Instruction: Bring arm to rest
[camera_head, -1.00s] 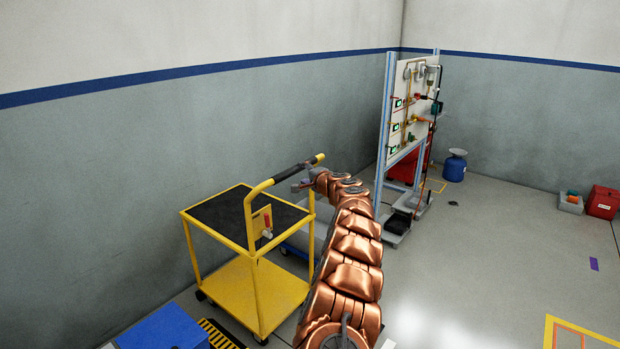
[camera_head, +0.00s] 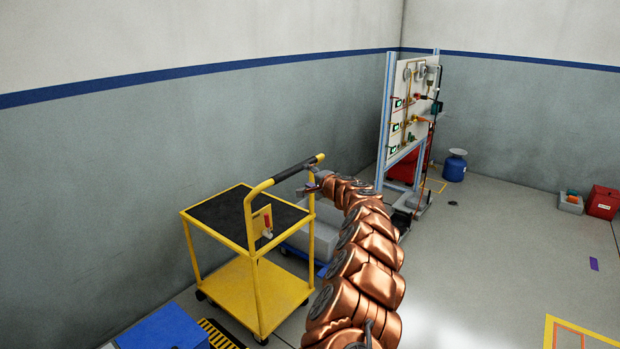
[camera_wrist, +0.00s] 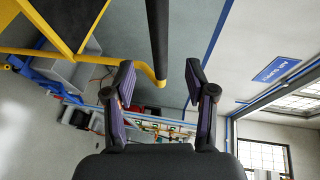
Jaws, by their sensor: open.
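My copper-coloured arm rises from the bottom of the head view and bends left towards the cart. My gripper (camera_head: 310,187) is at its end, just below and right of the end of the cart's black handle grip (camera_head: 298,167). In the wrist view, my gripper (camera_wrist: 160,82) has its two dark fingers spread apart with nothing held. The handle grip (camera_wrist: 157,38) shows in the gap between the fingertips; it looks apart from both fingers.
The yellow cart (camera_head: 255,290) with a black top shelf (camera_head: 245,218) stands left of my arm. A grey box (camera_head: 318,240) is behind the arm. A panel stand (camera_head: 408,110) is at the back. Open floor (camera_head: 480,260) lies to the right.

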